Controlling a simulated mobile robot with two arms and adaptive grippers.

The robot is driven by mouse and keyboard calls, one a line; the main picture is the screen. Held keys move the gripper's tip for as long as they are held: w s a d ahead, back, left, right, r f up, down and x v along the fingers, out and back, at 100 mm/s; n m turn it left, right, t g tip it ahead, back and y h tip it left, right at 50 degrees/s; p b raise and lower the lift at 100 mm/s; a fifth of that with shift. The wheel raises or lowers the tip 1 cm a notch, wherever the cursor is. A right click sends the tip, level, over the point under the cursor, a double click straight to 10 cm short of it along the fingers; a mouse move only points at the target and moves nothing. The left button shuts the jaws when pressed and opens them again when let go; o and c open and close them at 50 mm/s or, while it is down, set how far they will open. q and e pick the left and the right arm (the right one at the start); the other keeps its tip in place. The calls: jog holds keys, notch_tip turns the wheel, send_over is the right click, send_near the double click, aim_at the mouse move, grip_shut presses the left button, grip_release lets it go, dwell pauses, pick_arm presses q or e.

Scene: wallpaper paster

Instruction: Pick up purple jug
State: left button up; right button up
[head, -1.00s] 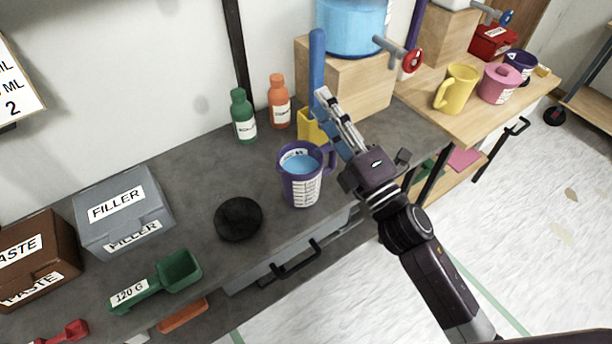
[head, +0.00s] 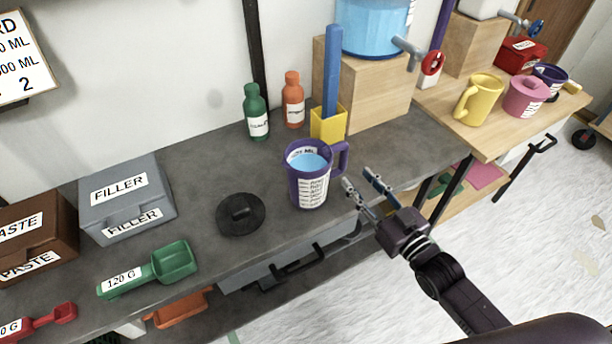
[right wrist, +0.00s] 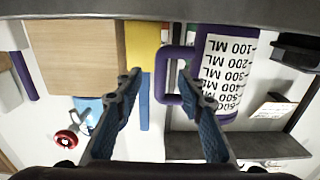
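The purple jug (head: 308,185) stands upright on the grey counter, holding blue liquid, with its handle (head: 341,158) toward the right. In the right wrist view, which looks upside down, the jug (right wrist: 225,75) has a white millilitre scale. My right gripper (head: 357,177) is open and empty, just right of the jug near the handle. In the right wrist view its fingertips (right wrist: 159,75) are apart, with part of the handle showing between them; I cannot tell whether they touch it. My left gripper is not in view.
A black round lid (head: 240,214) lies left of the jug. A yellow holder (head: 328,125) with a blue-handled tool stands behind it, beside an orange bottle (head: 293,100) and a green bottle (head: 257,112). A wooden block (head: 375,95) bears a blue tank. A green scoop (head: 172,262) lies front left.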

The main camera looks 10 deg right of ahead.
aim_at(346, 164)
jog(key=p+x, duration=0.1)
jog(key=x, duration=0.6)
jog(key=shift+w+a+r, duration=0.1)
jog(key=shift+w+a, duration=0.1)
jog(key=shift+w, duration=0.05)
grip_shut()
jog(key=shift+r, duration=0.2)
